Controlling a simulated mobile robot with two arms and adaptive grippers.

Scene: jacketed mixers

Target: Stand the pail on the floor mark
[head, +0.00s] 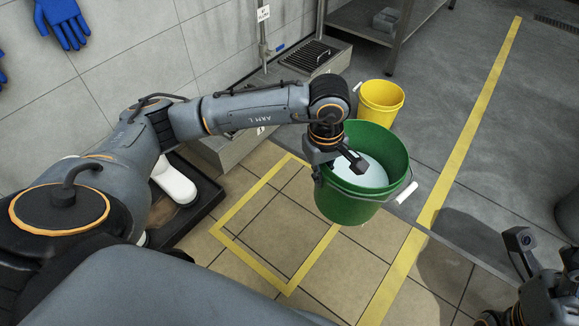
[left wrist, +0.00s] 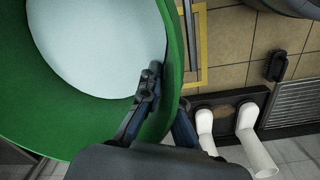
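The green pail (head: 355,205) holds a pale liquid and has a wire handle with a white grip hanging at its right. It appears held above the floor, upright or nearly so, at the right side of the floor mark (head: 228,242), a yellow taped rectangle. My left gripper (head: 336,165) is shut on the pail's near-left rim. In the left wrist view one finger is inside the pail (left wrist: 60,135) and one outside its wall. Part of the floor mark (left wrist: 204,45) shows beyond the pail there. My right gripper (head: 516,280) is at the lower right, empty and apparently open.
A yellow pail (head: 381,97) stands behind the green one. White boots (head: 174,182) sit in a black tray (head: 205,200) left of the mark. A step with a drain grate (head: 310,56) lies behind. The tiles inside the mark are clear.

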